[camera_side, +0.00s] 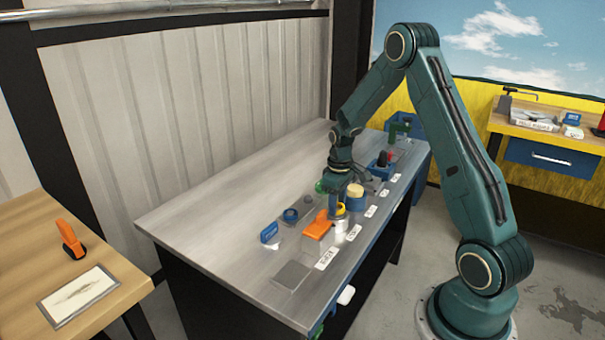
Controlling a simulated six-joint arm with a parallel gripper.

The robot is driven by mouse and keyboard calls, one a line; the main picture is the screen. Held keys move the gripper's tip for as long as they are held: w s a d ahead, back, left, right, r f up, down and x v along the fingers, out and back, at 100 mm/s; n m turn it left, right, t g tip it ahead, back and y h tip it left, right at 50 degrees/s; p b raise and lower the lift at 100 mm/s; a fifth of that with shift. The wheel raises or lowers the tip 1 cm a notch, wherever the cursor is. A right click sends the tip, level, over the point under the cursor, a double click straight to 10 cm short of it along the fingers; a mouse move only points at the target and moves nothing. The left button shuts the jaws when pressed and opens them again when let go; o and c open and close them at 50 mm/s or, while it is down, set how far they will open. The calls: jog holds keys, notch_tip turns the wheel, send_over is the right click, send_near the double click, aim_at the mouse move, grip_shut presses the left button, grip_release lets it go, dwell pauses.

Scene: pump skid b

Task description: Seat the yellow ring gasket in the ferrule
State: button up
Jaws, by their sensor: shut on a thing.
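The yellow ring gasket (341,209) is a small yellow band at the lower end of my gripper (337,203). My gripper points down over the workbench and is shut on the gasket; the fingers hide part of it. A short silvery cylinder, which looks like the ferrule (341,226), stands on the bench right below the gasket. At this size I cannot tell whether the gasket touches the ferrule or hangs just above it.
An orange block (318,225) lies close left of the ferrule. A tan-topped round piece (355,191) stands behind it. The metal bench (205,222) is clear at left.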

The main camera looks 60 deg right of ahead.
jog(key=shift+f, duration=0.55)
jog(key=o, duration=1.2)
jog(key=shift+r, duration=0.2)
notch_tip(320, 180, up, 14)
jog(key=shift+f, duration=0.25)
dwell(0.4)
